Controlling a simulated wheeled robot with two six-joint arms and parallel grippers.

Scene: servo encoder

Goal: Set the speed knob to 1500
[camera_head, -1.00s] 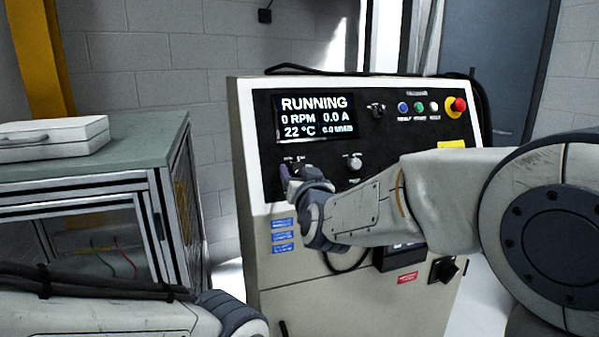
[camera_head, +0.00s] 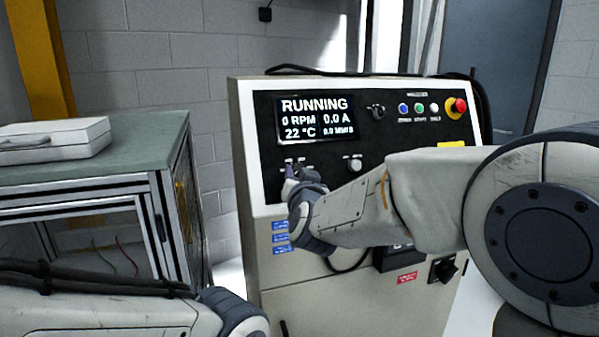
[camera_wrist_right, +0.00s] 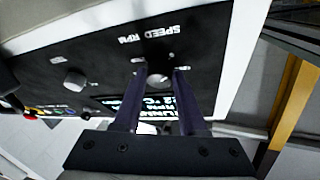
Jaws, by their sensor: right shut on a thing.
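The control panel (camera_head: 330,150) stands ahead of me, and its display (camera_head: 317,117) reads RUNNING, 0 RPM, 0.0 A and 22 °C. My right gripper (camera_head: 291,172) is at the panel's lower left, below the display, and hides the speed knob in the head view. In the right wrist view, the gripper (camera_wrist_right: 160,73) has its two fingers on either side of the speed knob (camera_wrist_right: 157,79), shut on it, beside the upside-down SPEED RPM label. The knob's pointer and setting are too small to read. My left gripper is out of view; only part of that arm shows at lower left.
Another knob (camera_head: 353,163) sits right of the gripper. A switch (camera_head: 376,110), several small buttons and a red emergency stop (camera_head: 456,107) line the panel's upper right. A green-topped cabinet (camera_head: 100,170) with a white case (camera_head: 52,138) stands at left.

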